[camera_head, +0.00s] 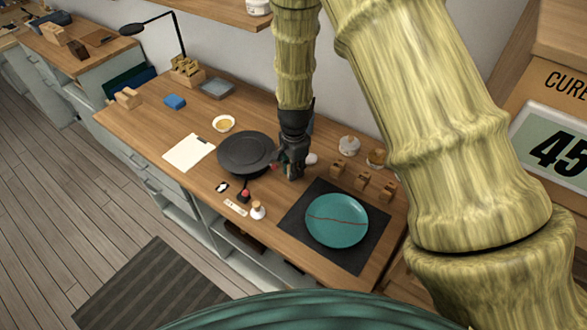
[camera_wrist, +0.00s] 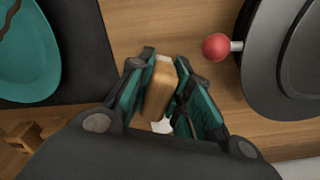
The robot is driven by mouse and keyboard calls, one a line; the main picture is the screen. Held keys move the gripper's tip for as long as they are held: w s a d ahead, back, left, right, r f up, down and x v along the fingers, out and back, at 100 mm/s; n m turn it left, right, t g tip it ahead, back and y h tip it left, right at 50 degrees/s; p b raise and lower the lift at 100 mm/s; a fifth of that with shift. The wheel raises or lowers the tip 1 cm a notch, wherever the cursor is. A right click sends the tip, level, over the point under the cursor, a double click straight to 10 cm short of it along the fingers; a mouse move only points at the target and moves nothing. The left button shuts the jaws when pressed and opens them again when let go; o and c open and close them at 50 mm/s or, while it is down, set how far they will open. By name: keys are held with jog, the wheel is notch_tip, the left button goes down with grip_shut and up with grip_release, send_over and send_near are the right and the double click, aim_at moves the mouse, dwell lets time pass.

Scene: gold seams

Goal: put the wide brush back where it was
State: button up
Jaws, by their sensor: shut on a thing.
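My gripper (camera_head: 291,172) is low over the workbench, between the dark round turntable and the dark mat. In the wrist view its teal fingers (camera_wrist: 160,92) are shut on a flat wooden piece, which looks like the handle of the wide brush (camera_wrist: 159,88). A small white patch shows below the handle; I cannot tell whether it is bristle. In the head view the brush is mostly hidden by the gripper. Small wooden blocks (camera_head: 362,181) stand in a row to the right of the gripper, behind the mat; one shows at the wrist view's left edge (camera_wrist: 20,137).
A teal plate (camera_head: 336,220) with a brown seam lies on the dark mat (camera_head: 297,226). The turntable (camera_head: 246,152) has a red knob (camera_wrist: 216,46) beside it. A small white-bodied item (camera_head: 258,210) stands near the front edge.

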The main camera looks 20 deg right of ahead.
jog(key=shift+f, duration=0.55)
jog(key=shift+f, duration=0.1)
jog(key=o, duration=0.9)
jog(key=shift+r+b, duration=1.9)
jog(key=shift+r, duration=4.2)
